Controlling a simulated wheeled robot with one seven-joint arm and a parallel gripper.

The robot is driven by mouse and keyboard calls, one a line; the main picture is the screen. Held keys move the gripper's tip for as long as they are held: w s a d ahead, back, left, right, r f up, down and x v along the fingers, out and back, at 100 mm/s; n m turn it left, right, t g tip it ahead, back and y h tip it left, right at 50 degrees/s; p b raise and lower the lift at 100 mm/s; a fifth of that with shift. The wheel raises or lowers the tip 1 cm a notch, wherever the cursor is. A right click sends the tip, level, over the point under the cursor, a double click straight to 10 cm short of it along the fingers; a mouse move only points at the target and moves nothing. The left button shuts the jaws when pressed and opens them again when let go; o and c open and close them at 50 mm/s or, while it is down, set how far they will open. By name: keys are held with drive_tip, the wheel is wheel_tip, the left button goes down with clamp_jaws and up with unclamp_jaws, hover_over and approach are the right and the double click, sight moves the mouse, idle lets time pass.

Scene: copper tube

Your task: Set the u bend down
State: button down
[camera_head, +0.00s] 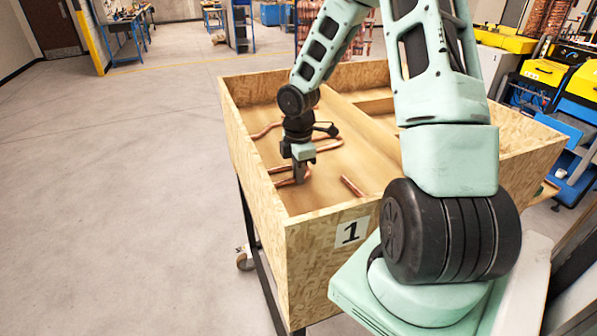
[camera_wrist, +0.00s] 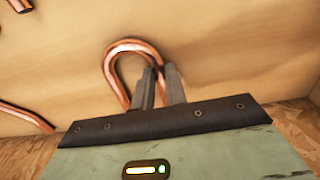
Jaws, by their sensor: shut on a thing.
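The u bend (camera_wrist: 112,58) is a copper tube curved into a loop, seen in the wrist view at the upper middle. My gripper (camera_wrist: 160,75) is shut on one leg of it, and the curved end points away from the fingers. In the head view my gripper (camera_head: 299,174) points down inside the wooden bin marked 1, with the u bend (camera_head: 289,182) at its fingertips, low over or on the bin floor. I cannot tell whether the u bend touches the floor. Part of its held leg is hidden by the fingers.
The bin (camera_head: 262,220) has chipboard walls on all sides and a divider. Other copper tubes lie on its floor: one (camera_head: 352,186) to the right of my gripper, others behind it. In the wrist view a tube (camera_wrist: 25,117) lies at the left. Bare floor shows between them.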

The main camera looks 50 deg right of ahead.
drive_tip(key=c, duration=1.4)
unclamp_jaws()
drive_tip(key=shift+c, duration=0.2)
drive_tip(key=shift+r, duration=0.1)
wheel_tip(320, 180, up, 12)
drive_tip(key=shift+b, duration=0.45)
